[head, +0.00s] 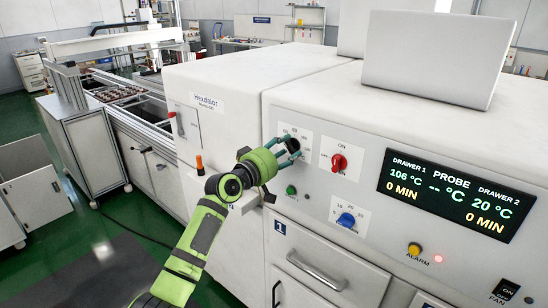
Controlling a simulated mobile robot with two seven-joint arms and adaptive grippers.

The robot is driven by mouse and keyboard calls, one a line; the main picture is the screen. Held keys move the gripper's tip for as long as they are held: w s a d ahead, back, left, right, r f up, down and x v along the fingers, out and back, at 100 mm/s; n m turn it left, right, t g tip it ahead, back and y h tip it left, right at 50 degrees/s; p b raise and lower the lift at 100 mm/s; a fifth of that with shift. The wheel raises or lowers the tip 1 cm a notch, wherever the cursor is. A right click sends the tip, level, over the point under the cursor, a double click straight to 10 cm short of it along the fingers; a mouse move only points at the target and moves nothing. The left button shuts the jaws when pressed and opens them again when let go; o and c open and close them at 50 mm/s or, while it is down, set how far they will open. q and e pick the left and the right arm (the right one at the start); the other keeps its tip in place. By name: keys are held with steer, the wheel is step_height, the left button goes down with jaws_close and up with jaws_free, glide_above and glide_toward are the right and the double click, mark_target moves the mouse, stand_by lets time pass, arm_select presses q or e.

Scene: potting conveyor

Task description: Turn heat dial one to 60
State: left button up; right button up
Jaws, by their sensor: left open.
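The black heat dial (292,146) sits on a white scale plate at the upper left of the machine's front panel. Its scale shows small numbers, but its pointer setting is hidden by my gripper. My left gripper (287,152) is at the dial, with its teal-tipped fingers spread around or just in front of the knob. I cannot tell whether the fingers touch it. The display (443,195) reads DRAWER 1 106 °C, 0 MIN, and DRAWER 2 20 °C, 0 MIN. My right gripper is not in view.
A red switch (338,162) marked ON is right of the dial. A blue knob (346,220) and a green button (291,190) sit below. Drawer 1 (300,250) is under the panel. A laptop (433,58) stands on top. Green floor is open at left.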

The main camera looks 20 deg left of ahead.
arm_select(q)
steer(key=v, duration=1.1)
steer(key=shift+s, duration=0.3)
